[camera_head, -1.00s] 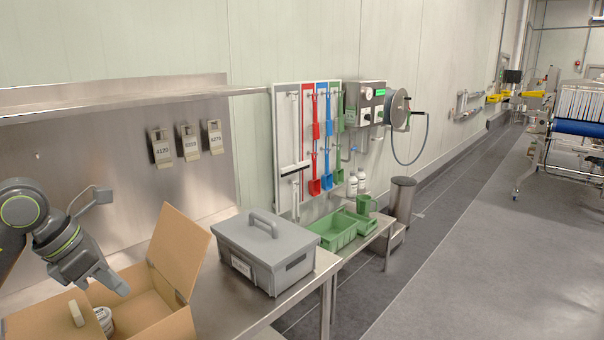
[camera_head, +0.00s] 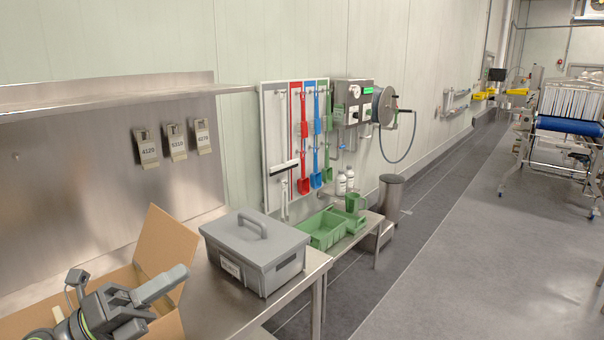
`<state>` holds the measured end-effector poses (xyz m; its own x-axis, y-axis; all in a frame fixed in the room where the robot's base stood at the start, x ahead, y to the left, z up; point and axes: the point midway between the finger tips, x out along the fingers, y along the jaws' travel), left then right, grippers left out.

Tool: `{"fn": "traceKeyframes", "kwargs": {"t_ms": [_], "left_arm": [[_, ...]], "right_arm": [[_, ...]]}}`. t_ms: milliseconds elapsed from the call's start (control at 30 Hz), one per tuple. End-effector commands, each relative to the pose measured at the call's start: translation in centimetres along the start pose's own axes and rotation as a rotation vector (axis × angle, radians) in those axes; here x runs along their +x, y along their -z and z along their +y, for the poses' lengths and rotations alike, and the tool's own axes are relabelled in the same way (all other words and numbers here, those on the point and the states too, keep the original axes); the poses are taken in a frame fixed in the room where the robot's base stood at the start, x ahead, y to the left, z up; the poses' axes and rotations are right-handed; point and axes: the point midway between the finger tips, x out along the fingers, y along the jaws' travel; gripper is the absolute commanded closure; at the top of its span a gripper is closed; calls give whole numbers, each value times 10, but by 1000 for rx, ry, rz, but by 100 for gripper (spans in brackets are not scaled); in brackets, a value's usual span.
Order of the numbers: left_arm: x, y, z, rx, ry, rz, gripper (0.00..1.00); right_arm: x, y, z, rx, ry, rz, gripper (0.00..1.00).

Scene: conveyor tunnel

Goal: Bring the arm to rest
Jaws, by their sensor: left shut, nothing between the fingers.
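My left arm reaches in at the lower left. My left gripper (camera_head: 172,281) is shut and empty, in front of the open cardboard box (camera_head: 163,245) in the picture. Its fingers point right, toward the box's raised flap. The gripper and wrist hide most of the box's inside. I cannot tell how high the gripper is above the box. My right gripper is not in view.
A grey lidded toolbox (camera_head: 254,252) stands on the steel bench (camera_head: 213,303) right of the cardboard box. Green bins (camera_head: 322,231) stand beyond it. A steel shelf (camera_head: 100,96) overhangs the bench. The floor (camera_head: 440,270) at the right is open.

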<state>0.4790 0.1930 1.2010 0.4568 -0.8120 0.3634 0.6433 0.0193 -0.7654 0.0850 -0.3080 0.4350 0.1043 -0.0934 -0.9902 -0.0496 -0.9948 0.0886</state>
Motion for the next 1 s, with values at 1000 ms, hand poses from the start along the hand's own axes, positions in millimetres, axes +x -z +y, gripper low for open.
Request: {"fn": "traceKeyframes", "kwargs": {"t_ms": [1000], "left_arm": [[-303, 169, 147, -1445, -599, -1961, 100]], "right_arm": [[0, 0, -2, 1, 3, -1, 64]]}}
